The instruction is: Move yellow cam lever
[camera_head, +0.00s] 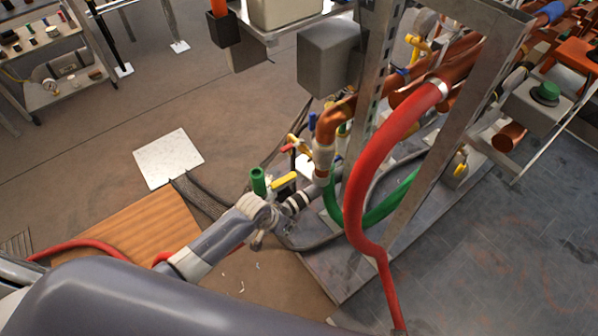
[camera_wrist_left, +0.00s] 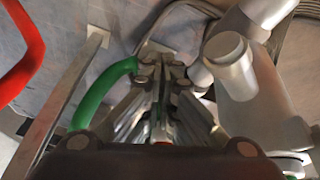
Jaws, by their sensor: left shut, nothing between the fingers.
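A short yellow lever (camera_head: 284,181) shows in the head view beside the lower end of the copper and white pipe (camera_head: 324,155). A second yellow handle (camera_head: 299,144) sits a little higher on the pipework; I cannot tell which one is the cam lever. My left gripper (camera_head: 308,194) is just right of and below the short yellow lever, partly hidden by small parts. In the left wrist view its fingers (camera_wrist_left: 160,72) are together and hold nothing. No yellow lever can be made out there. Contact between gripper and pipework cannot be judged. My right gripper is not in view.
A green hose (camera_head: 400,200) curves behind a thick red hose (camera_head: 366,170). Metal frame posts (camera_head: 432,130) stand to the right of my left gripper. A grey pipe (camera_wrist_left: 235,70) is close on the right in the wrist view. Brown floor (camera_head: 110,165) is open at left.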

